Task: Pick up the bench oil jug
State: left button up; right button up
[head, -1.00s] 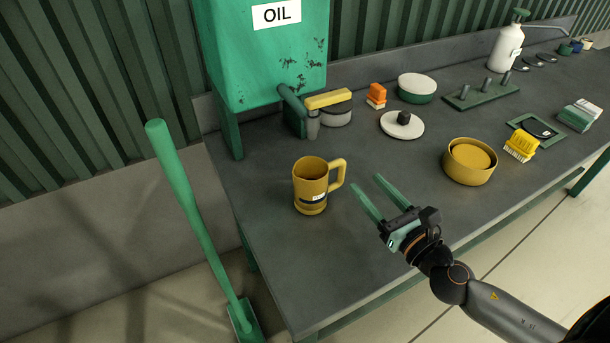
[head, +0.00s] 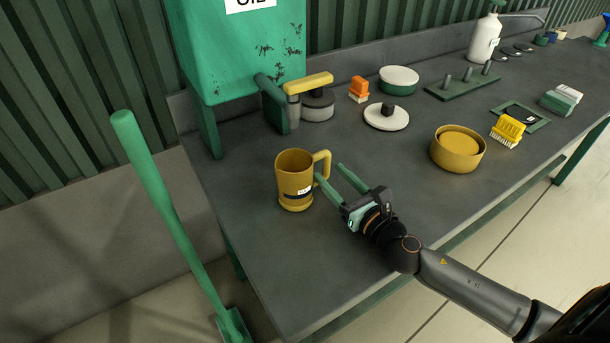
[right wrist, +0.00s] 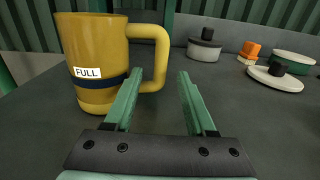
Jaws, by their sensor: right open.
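The yellow oil jug (head: 295,182) stands upright on the dark bench (head: 250,255), with its handle to the right and a dark band around it. In the right wrist view the jug (right wrist: 92,50) stands at the left and its label reads FULL. My right gripper (head: 328,170) is open, with its green fingers pointing at the handle side of the jug. In the right wrist view the handle (right wrist: 160,55) lies beyond and between the lines of the fingers. The left finger overlaps the jug's edge; I cannot tell whether it touches. My left gripper is not in view.
A green oil tank (head: 245,50) with a yellow-handled tap (head: 308,84) stands behind the jug. A yellow round bowl (head: 457,150), a brush (head: 507,131) and a white lid (head: 386,116) lie to the right. A green-handled tool (head: 160,190) leans left of the bench. The bench front is clear.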

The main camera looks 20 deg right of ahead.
aim_at(294, 167)
jog(key=shift+w+a+r, duration=0.1)
jog(key=shift+w+a, duration=0.05)
jog(key=shift+w, duration=0.85)
jog(key=shift+w+a, duration=0.2)
jog(key=shift+w, duration=0.75)
jog(key=shift+w+a+r, duration=0.1)
jog(key=shift+w+a, duration=0.05)
jog(key=shift+w, duration=0.85)
jog(key=shift+c, duration=0.4)
grip_shut()
